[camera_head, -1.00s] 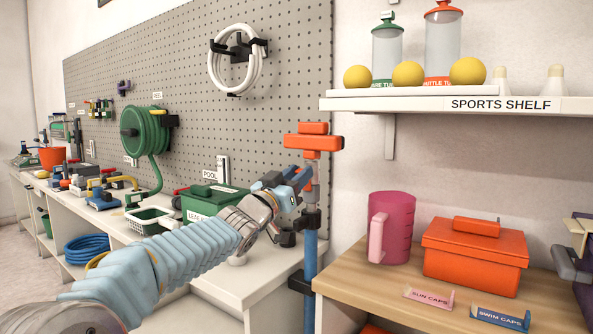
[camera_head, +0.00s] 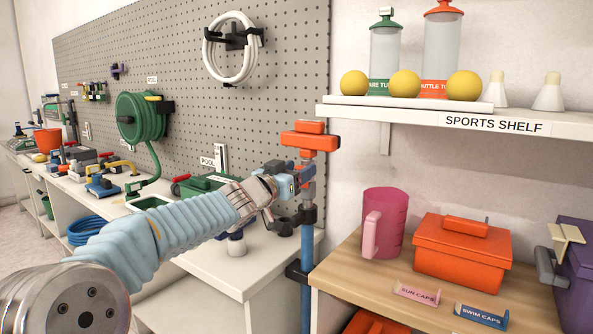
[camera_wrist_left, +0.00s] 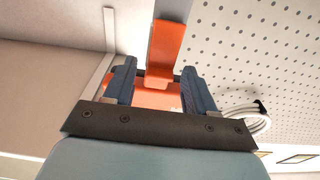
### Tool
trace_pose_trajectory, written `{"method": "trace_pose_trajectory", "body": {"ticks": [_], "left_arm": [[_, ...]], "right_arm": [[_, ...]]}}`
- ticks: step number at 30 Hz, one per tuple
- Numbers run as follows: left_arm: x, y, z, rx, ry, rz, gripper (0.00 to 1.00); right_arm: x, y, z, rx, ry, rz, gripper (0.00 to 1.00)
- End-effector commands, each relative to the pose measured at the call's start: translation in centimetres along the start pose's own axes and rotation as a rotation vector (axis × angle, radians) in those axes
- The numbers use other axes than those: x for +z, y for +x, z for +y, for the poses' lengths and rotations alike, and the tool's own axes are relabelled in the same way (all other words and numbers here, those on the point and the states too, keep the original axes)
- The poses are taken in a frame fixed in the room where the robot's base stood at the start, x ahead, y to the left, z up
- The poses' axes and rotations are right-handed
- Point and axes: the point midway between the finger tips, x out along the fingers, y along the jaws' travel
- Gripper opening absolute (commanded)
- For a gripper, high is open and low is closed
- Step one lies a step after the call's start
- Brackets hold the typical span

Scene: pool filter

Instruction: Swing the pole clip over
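A blue pole (camera_head: 306,299) stands upright between the white bench and the wooden counter. It has a grey upper part and a stacked orange piece (camera_head: 310,139) at the top. Black clips hold it, an upper one (camera_head: 306,215) and a lower one (camera_head: 297,272); I cannot tell which part is the pole clip. My left gripper (camera_head: 303,178) is at the grey part, just below the orange piece. In the left wrist view its two fingers (camera_wrist_left: 160,88) are apart, with orange (camera_wrist_left: 155,98) showing between them; contact is unclear. My right gripper is out of view.
The sports shelf (camera_head: 470,121) juts out to the right of the pole, above a pink jug (camera_head: 384,223) and an orange box (camera_head: 461,254). A pegboard (camera_head: 190,85) stands behind my arm. A green bin (camera_head: 200,186) on the bench is partly hidden by my arm.

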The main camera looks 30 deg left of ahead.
Motion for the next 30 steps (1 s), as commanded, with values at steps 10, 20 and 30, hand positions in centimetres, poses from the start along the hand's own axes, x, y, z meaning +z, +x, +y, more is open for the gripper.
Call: {"method": "trace_pose_trajectory", "body": {"ticks": [10,20,30], "left_arm": [[-0.1,-0.5,-0.1,-0.001,-0.001,0.002,0.57],[-0.1,-7.2,-0.1,-0.002,-0.005,0.005,0.57],[-0.1,-13.2,0.0,0.0,-0.001,0.002,0.57]], "right_arm": [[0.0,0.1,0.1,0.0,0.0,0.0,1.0],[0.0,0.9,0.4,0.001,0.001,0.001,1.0],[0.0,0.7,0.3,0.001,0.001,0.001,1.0]]}}
